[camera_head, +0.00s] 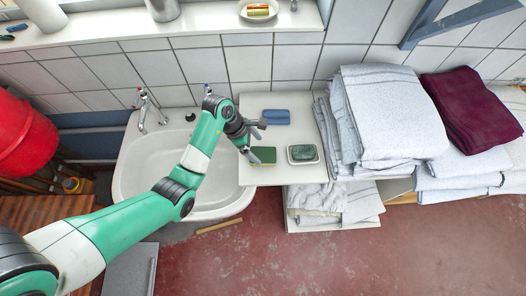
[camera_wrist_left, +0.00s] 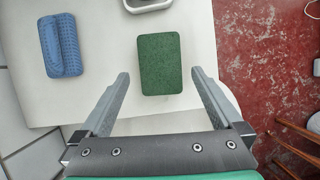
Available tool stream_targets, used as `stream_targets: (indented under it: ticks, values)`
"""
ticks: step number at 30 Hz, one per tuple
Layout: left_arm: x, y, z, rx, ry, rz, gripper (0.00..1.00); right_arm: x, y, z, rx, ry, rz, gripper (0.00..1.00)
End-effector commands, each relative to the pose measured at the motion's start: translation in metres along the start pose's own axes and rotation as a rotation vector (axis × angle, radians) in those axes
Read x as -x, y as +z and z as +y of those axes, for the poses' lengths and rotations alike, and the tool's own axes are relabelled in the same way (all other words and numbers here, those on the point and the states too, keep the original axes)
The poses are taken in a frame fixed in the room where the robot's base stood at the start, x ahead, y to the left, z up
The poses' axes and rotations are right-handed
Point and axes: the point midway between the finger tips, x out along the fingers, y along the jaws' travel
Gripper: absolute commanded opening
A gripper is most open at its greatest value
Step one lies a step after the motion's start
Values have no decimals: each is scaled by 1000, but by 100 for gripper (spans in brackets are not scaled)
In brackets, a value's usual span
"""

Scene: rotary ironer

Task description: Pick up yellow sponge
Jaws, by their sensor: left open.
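The sponge (camera_head: 264,156) lies flat on the white shelf (camera_head: 283,177); its top is dark green with a yellowish edge. In the left wrist view the sponge (camera_wrist_left: 159,63) shows only its green top, lying between and just beyond the fingertips. My left gripper (camera_head: 256,141) is open and empty above the shelf, close to the sponge. In the left wrist view the fingers of my left gripper (camera_wrist_left: 160,74) are spread wider than the sponge, with a gap on each side. My right gripper is not in view.
A blue brush-like block (camera_head: 276,116) and a small dish with a green bar (camera_head: 302,154) lie on the same shelf. A white sink (camera_head: 145,170) is left of the shelf. Stacked pale towels (camera_head: 385,110) stand to the right, with a maroon cloth (camera_head: 470,105).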

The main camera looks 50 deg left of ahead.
Motion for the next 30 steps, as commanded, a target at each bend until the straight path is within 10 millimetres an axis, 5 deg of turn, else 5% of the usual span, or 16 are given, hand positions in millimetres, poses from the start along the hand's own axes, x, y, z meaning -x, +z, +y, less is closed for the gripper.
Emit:
stream_targets:
  ticks: [9,30]
  values:
    - [-48,2,-1,-2,-2,2,100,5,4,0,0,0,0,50]
    - [-54,1,-1,0,-1,1,100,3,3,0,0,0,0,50]
